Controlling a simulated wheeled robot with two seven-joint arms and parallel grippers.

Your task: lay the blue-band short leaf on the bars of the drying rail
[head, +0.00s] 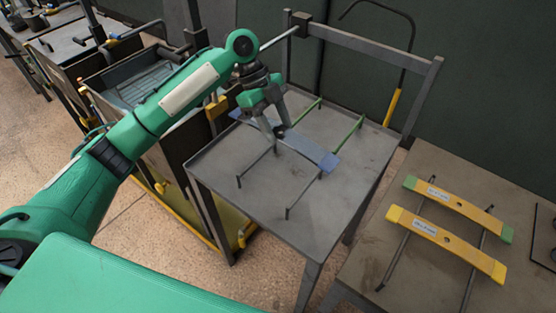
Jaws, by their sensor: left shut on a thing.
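The blue leaf (308,149) is a flat blue-grey strip with a bluer right end. My left gripper (280,132) points down and is shut on it near its middle, hiding part of it. The leaf spans across the two thin bars of the rail (305,192) on the grey metal table. The bars are dark toward the front and green toward the back, with upturned front ends. I cannot tell whether the leaf touches the bars or is held just above them. My right gripper is not in view.
At the right, a yellow leaf with green ends (468,208) and an all-yellow leaf (432,229) lie across dark bars on another table (400,190). The grey table (225,165) is bare around its bars. A dark cart with a bin (140,80) stands at the left.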

